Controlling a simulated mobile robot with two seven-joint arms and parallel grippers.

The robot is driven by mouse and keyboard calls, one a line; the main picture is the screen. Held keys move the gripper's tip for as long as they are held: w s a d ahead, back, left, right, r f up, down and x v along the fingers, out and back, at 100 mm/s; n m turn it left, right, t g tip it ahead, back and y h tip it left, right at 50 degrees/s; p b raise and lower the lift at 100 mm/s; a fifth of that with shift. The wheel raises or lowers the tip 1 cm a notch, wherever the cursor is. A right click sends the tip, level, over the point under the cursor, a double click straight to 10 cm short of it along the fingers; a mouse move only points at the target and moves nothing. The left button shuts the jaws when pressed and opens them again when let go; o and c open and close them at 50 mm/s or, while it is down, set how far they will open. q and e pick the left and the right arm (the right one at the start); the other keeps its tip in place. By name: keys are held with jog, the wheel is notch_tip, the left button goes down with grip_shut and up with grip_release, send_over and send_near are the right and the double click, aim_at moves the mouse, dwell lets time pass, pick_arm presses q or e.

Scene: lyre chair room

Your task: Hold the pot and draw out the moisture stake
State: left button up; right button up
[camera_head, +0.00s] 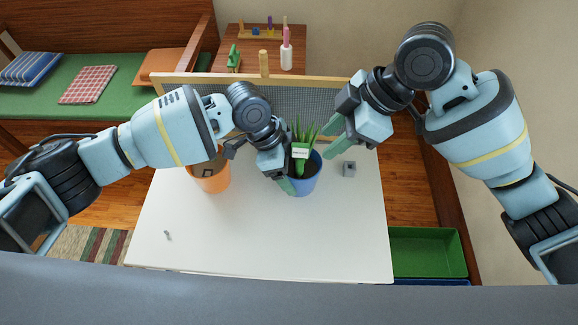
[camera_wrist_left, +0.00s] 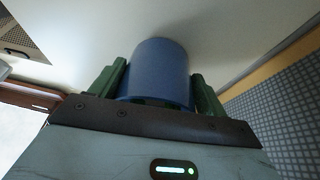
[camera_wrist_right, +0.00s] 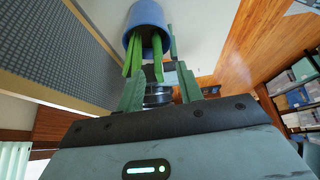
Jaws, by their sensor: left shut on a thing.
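A blue pot (camera_head: 303,183) with a spiky green plant (camera_head: 305,132) stands on the white table. A small pale tag with dark markings (camera_head: 300,151) shows at the front of the leaves; it looks like the head of the moisture stake, and any shaft is hidden. My left gripper (camera_head: 288,172) is shut on the blue pot; its fingers flank the pot wall in the left wrist view (camera_wrist_left: 155,82). My right gripper (camera_head: 336,135) is open and empty, just right of the leaves. In the right wrist view the blue pot (camera_wrist_right: 146,14) and leaves lie beyond its fingers (camera_wrist_right: 160,88).
An orange pot (camera_head: 212,180) stands left of the blue one, partly behind my left arm. A small grey block (camera_head: 349,169) lies to the right. A mesh screen (camera_head: 300,98) edges the table's back. The front of the white table (camera_head: 270,245) is mostly clear.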

pick_arm(q)
jog(key=shift+s+f, duration=0.35)
jog(key=o, duration=0.9)
jog(key=shift+c, duration=0.2)
jog(key=o, duration=0.3)
jog(key=shift+w+r, duration=0.1)
jog(key=shift+w, duration=0.05)
jog(key=shift+r, duration=0.15)
jog(key=v, duration=1.1)
jog(key=shift+r, duration=0.4)
jog(key=shift+w+a, duration=0.1)
